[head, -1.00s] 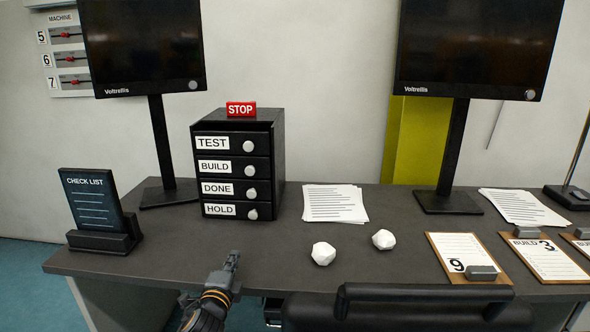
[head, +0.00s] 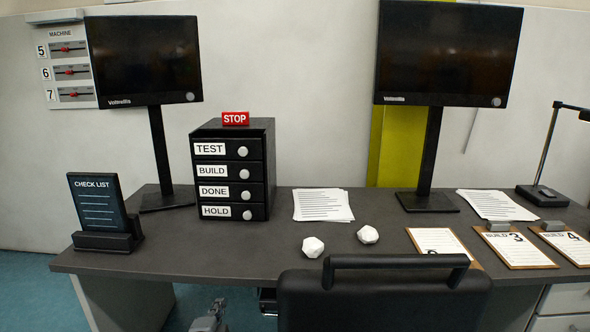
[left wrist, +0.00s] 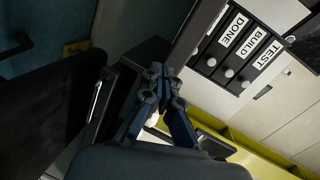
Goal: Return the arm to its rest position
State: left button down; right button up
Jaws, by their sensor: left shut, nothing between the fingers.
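My left gripper (head: 210,318) shows at the bottom edge of the head view, in front of the desk and below its top. It is shut and empty. In the left wrist view its fingers (left wrist: 160,85) are together, with nothing between them. The desk (head: 170,250) stands ahead of it. A black drawer unit (head: 265,165) labelled TEST, BUILD, DONE and HOLD stands on the desk, with a red STOP block (head: 235,118) on top. Its labels also show tilted in the left wrist view. My right gripper is in neither view.
A black chair (head: 385,295) stands at the desk front, right of my gripper. The desk holds a check list stand (head: 98,205), two monitors, papers (head: 322,205), crumpled white balls (head: 313,247), clipboards (head: 520,250) and a lamp (head: 543,194). A panel (head: 70,72) hangs on the wall.

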pick_arm(q)
jog(key=s+a+f+n+g, duration=0.2)
jog(key=s+f+n+g, duration=0.75)
jog(key=s+f, duration=1.8)
jog(key=s+a+f+n+g+p, duration=0.1)
jog(key=s+f+p, duration=0.3)
jog(key=s, duration=1.2)
jog(key=s+a+f+n+g+p, duration=0.1)
jog(key=s+f+n+g+p, duration=0.2)
jog(key=s+p, duration=0.9)
jog(key=s+g, duration=0.1)
jog(key=s, duration=0.3)
jog(key=shift+a+f, duration=0.2)
jog(key=shift+f, duration=0.15)
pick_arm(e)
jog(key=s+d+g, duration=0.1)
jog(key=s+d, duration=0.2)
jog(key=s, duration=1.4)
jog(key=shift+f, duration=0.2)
pick_arm(q)
jog(key=shift+s, duration=0.1)
